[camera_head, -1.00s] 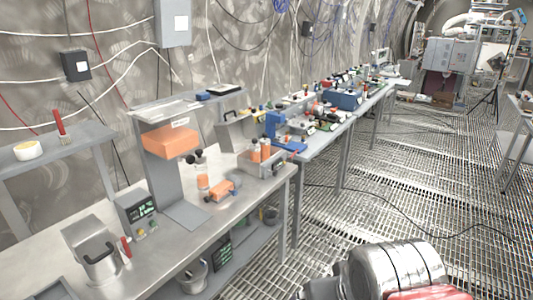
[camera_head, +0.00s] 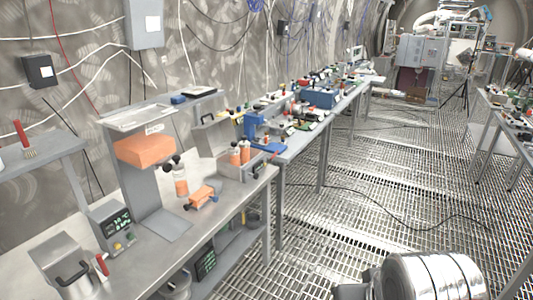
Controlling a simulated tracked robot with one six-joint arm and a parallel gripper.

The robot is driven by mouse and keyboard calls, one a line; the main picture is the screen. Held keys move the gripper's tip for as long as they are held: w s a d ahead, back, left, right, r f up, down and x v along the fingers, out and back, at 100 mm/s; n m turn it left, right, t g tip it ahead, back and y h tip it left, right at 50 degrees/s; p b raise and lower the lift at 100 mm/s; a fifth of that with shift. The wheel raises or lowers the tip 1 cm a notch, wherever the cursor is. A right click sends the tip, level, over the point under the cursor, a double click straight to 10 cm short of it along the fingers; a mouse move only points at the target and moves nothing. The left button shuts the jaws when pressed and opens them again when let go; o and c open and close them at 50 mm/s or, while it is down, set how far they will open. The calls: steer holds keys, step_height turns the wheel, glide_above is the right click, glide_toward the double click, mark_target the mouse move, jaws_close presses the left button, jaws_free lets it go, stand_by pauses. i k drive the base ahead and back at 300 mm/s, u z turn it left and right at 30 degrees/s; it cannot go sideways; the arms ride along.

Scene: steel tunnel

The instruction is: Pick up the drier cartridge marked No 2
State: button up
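Several orange-filled cylinders that could be drier cartridges are on the near steel bench (camera_head: 150,205). One clear-and-orange cylinder (camera_head: 181,184) with dark round knobs at its top stands beside the grey press-like stand (camera_head: 133,185). Two more orange cylinders (camera_head: 234,157) (camera_head: 245,152) stand close together at a grey tray (camera_head: 228,172) at the bench's far end. I cannot read any number on them, so I cannot tell which is No 2. My gripper is not in view; only a silver part of my own body shows at the bottom right.
An orange block (camera_head: 145,150) sits in the stand. A small orange device (camera_head: 203,196), a meter with a green display (camera_head: 115,228) and a metal jug (camera_head: 70,272) are on the bench. A second bench with a blue clamp (camera_head: 258,130) continues beyond. The grated floor (camera_head: 350,225) at right is largely clear.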

mark_target(244, 145)
steer(key=z, duration=0.6)
steer(key=i, duration=2.4)
steer(key=u, duration=1.6)
